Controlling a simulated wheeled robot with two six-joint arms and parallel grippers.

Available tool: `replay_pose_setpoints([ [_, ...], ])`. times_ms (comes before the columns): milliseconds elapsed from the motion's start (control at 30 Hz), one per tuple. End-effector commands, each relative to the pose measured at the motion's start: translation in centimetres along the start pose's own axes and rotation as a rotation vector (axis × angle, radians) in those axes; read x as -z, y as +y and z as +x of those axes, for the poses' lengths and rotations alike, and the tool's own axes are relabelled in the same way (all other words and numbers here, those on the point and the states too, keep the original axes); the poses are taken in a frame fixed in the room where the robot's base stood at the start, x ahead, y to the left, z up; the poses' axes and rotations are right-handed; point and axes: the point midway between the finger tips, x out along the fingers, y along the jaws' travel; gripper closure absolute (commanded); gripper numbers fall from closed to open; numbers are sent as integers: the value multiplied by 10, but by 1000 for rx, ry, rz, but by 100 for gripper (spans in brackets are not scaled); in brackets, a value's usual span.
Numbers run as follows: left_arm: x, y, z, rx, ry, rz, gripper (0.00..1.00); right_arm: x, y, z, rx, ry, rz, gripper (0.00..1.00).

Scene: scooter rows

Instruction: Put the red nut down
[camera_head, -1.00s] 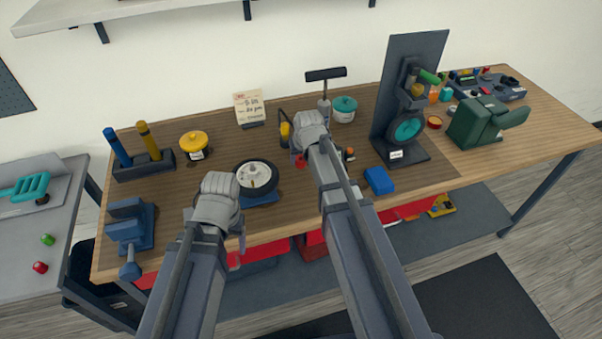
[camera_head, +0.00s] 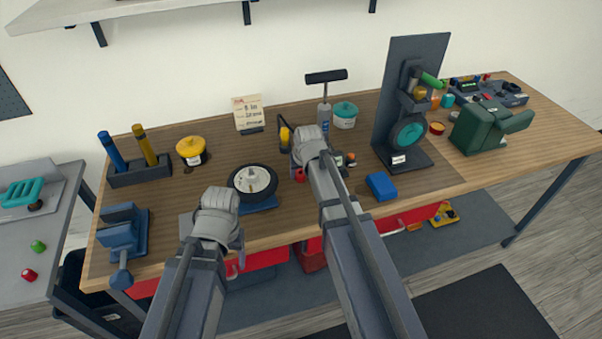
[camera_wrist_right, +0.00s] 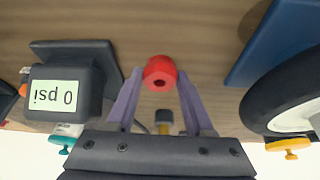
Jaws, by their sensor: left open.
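The red nut (camera_wrist_right: 160,73) sits between the two fingertips of my right gripper (camera_wrist_right: 160,78) in the right wrist view, with the wooden bench top behind it. The fingers appear to touch it on both sides. In the head view the red nut (camera_head: 299,175) shows just left of my right arm, right of the wheel; whether it touches the bench cannot be told. My left gripper (camera_head: 239,250) is open and empty near the bench's front edge, its fingers mostly hidden by the wrist.
The wheel (camera_head: 252,182) lies left of the nut on a blue base. A gauge reading 0 psi (camera_wrist_right: 60,95) stands on the other side. A blue box (camera_head: 382,186) and dark stand (camera_head: 405,158) are to the right. Another red piece (camera_head: 29,274) lies on the left side table.

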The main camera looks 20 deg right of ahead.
Motion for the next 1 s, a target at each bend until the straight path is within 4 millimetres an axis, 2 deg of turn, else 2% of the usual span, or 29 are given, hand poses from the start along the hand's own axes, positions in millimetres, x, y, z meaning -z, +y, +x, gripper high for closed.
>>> replay_pose_setpoints([
  [33,0,0,0,0,0,0,32,0,0,0,0,0,0,41],
  [233,0,0,0,0,0,0,32,0,0,0,0,0,0,20],
  [667,0,-1,-6,0,0,0,32,2,0,-6,0,0,0,20],
  [867,-2,-2,-24,0,0,0,32,2,0,-26,0,0,0,20],
  [1000,-3,-4,-43,0,0,0,32,3,0,-46,0,0,0,20],
])
